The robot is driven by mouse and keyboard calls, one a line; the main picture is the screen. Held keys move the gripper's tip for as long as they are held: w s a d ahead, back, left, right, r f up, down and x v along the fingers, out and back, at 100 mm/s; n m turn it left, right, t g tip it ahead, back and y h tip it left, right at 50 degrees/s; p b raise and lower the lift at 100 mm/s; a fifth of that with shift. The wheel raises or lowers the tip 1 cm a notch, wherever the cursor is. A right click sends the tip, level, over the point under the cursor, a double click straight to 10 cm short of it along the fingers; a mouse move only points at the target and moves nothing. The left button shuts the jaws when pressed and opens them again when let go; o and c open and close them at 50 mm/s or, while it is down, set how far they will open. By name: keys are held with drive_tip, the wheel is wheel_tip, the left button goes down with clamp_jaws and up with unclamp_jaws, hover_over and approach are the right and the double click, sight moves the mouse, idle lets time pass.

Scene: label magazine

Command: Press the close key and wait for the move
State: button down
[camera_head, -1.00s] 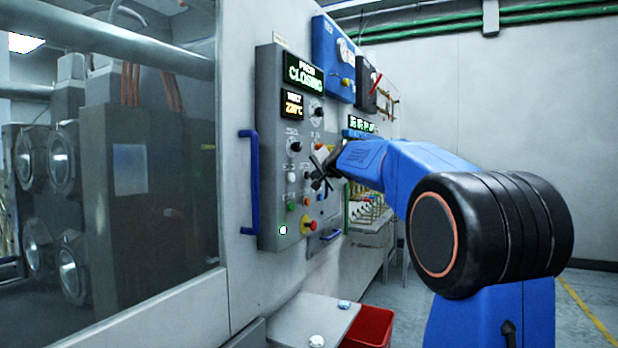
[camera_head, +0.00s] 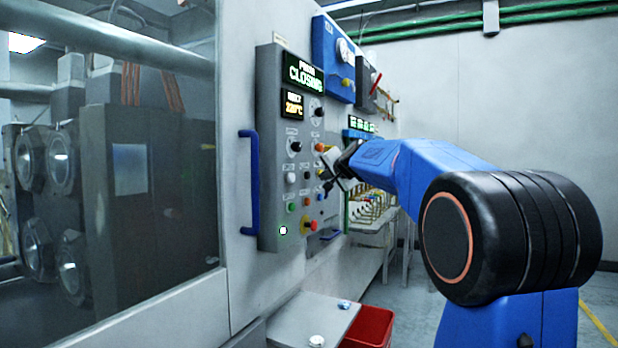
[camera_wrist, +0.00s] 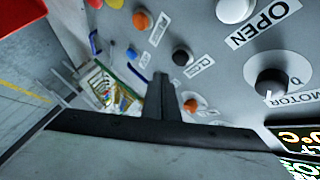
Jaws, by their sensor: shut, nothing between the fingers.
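The grey control panel (camera_head: 270,150) has a green display (camera_head: 303,73) that reads CLOSING, with PRESS in small letters above. My gripper (camera_head: 326,186) is shut and empty, near the panel's right-hand keys. In the wrist view my shut fingers (camera_wrist: 160,85) show beside a black key (camera_wrist: 182,57) and an orange key (camera_wrist: 190,105). A white key (camera_wrist: 235,10) sits by the OPEN label (camera_wrist: 263,23). Contact with any key cannot be made out.
A blue door handle (camera_head: 250,182) stands left of the panel. Behind the window is a dark machine block (camera_head: 150,200). A red emergency knob (camera_head: 309,225) is low on the panel. A grey shelf (camera_head: 305,318) and red bin (camera_head: 370,328) lie below.

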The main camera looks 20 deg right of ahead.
drive_tip(key=shift+s+d, duration=0.9)
drive_tip(key=shift+s, duration=0.25)
drive_tip(key=s+a+f+n+g+y, duration=0.2)
drive_tip(key=s+a+f+n+g, duration=0.15)
drive_tip(key=s+a+f, duration=0.65)
drive_tip(key=s+a+f+n+g+y, duration=0.15)
drive_tip(key=s+a+f+n, duration=0.25)
drive_tip(key=s+a+f, duration=0.65)
drive_tip(key=s+f+n+g, duration=0.1)
drive_tip(key=s+f+g, duration=0.1)
drive_tip(key=s+f, duration=0.4)
drive_tip(key=s+a+f+n+g+h, duration=0.1)
drive_tip(key=s+f+n, duration=0.1)
drive_tip(key=s+f, duration=0.5)
drive_tip(key=s+a+f+n+g+h, duration=0.1)
drive_tip(key=s+f, duration=0.6)
drive_tip(key=s, duration=0.9)
drive_tip(key=shift+s+f+n+g, duration=0.15)
drive_tip(key=shift+s+n+g, duration=0.2)
drive_tip(key=shift+n+g, duration=0.4)
